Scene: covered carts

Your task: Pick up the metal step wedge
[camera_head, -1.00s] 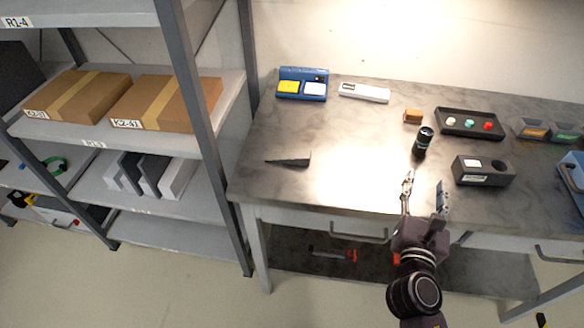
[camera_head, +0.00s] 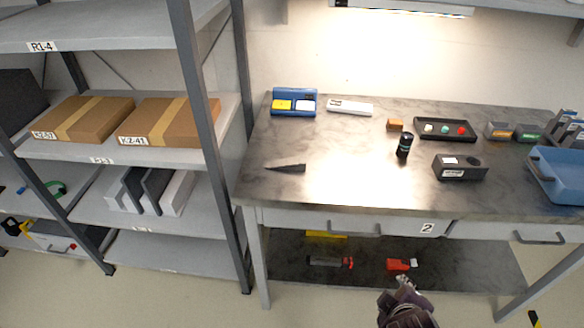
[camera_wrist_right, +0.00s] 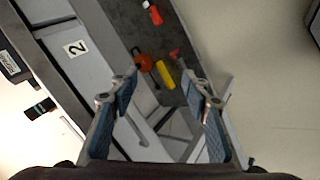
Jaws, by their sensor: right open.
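The metal step wedge (camera_head: 287,168) is a thin dark tapering piece lying on the left part of the grey marbled workbench (camera_head: 330,185). Its pointed end is to the left and its taller end to the right. My right gripper (camera_head: 404,284) is in front of the bench, below the tabletop edge, to the right of the wedge and well apart from it. In the right wrist view its two fingers (camera_wrist_right: 160,90) are spread with nothing held between them. The wedge is not seen in the wrist view. My left gripper is not in view.
A dark cylinder (camera_head: 404,145) and a dark grey block with a hole (camera_head: 459,168) stand on the bench. A blue case (camera_head: 294,102) is at the back left, a blue tray (camera_head: 560,178) at the right. A shelf rack (camera_head: 185,60) stands left. Bench space around the wedge is clear.

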